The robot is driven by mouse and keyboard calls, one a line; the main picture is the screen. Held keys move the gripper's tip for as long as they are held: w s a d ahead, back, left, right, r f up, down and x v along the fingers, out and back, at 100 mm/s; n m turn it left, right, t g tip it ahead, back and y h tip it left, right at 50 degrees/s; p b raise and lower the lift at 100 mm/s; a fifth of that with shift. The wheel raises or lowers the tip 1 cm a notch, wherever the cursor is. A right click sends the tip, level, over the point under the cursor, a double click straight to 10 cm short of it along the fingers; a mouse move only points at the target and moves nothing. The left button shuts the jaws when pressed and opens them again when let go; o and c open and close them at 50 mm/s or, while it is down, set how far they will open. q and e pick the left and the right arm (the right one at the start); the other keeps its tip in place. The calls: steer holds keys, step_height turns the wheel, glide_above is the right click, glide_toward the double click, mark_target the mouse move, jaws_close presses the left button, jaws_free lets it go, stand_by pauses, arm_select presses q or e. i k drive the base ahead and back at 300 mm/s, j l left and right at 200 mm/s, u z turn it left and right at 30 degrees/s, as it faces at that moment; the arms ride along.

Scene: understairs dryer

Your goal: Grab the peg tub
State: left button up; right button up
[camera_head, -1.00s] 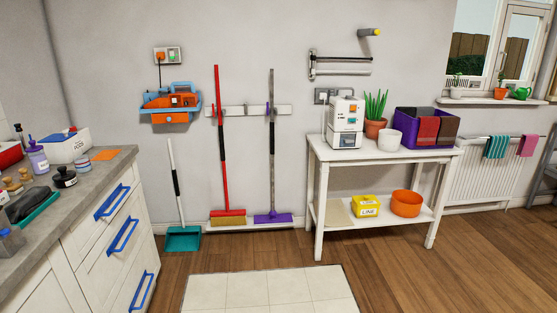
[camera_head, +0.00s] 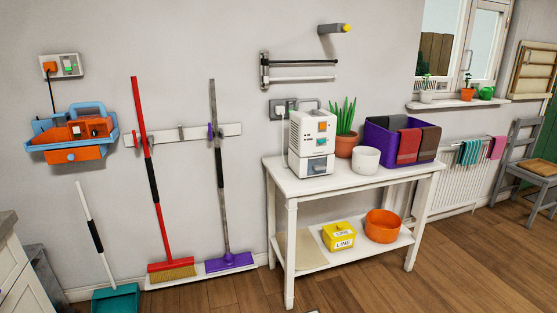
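No tub in view carries a readable "peg" label. A small yellow tub (camera_head: 339,236) with a white label reading "LINE" sits on the lower shelf of the white table. An orange round tub (camera_head: 382,226) stands just right of it on the same shelf; its contents cannot be made out. Neither of my grippers is in view.
The white table (camera_head: 279,175) holds a white machine (camera_head: 311,142), a potted plant (camera_head: 345,140), a white pot (camera_head: 366,160) and a purple bin (camera_head: 377,147) with cloths. Brooms (camera_head: 148,170) and a dustpan (camera_head: 115,300) stand left. Wooden floor (camera_head: 450,270) is clear at right.

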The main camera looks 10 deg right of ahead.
mark_target(366, 159)
steer(key=i+l+z, duration=0.15)
steer(key=i+z, duration=0.2)
steer(key=i, duration=0.25)
steer(key=i+z, duration=0.3)
steer(key=i, duration=0.25)
steer(key=i+l+u, duration=0.3)
steer(key=i+l, duration=0.4)
steer(key=i+l+u, duration=0.15)
steer(key=l+u, duration=0.15)
steer(key=l, duration=0.15)
steer(key=i+l+u, duration=0.1)
steer(key=l+u, duration=0.15)
steer(key=l, duration=0.25)
